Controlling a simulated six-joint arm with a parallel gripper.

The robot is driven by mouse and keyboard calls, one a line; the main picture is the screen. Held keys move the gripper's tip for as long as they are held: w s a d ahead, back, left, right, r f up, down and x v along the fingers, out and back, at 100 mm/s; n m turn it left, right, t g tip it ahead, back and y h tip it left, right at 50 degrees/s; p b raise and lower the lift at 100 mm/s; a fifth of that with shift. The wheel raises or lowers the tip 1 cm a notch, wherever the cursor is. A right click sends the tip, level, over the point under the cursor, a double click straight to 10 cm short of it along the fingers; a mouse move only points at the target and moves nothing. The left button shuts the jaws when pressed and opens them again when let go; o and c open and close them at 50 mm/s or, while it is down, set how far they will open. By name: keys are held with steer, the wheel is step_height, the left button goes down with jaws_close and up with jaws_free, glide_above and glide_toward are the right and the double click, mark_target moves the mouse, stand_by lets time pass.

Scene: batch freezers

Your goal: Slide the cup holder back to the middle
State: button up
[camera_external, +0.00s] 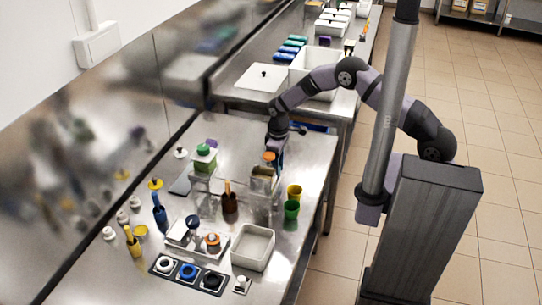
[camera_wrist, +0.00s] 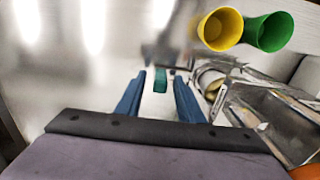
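My gripper (camera_external: 275,147) points down at the far side of the orange-topped metal machine (camera_external: 264,181). In the wrist view, its two blue fingers (camera_wrist: 160,97) are apart, so it is open. A small teal block (camera_wrist: 160,81) shows between and just beyond the fingertips, with a gap on both sides; it may be part of the cup holder, but I cannot tell. The machine's metal frame (camera_wrist: 252,103) is close to the right finger in that view. I cannot clearly pick out the whole cup holder in either view.
A yellow cup (camera_external: 294,191) and a green cup (camera_external: 291,209) stand right of the machine. A green-topped machine (camera_external: 203,160) is to its left. A white bin (camera_external: 252,247) and a tray with round black, blue and white items (camera_external: 188,272) are nearer the camera.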

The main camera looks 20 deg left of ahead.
jaws_close()
steer(key=shift+a+f+b, duration=0.2)
steer(key=shift+a+b, duration=1.75)
steer(key=shift+a, duration=0.55)
steer(key=shift+a+r+b, duration=0.15)
steer(key=shift+a+b, duration=0.65)
steer(key=shift+a, duration=0.55)
steer(key=shift+r, duration=0.1)
jaws_free()
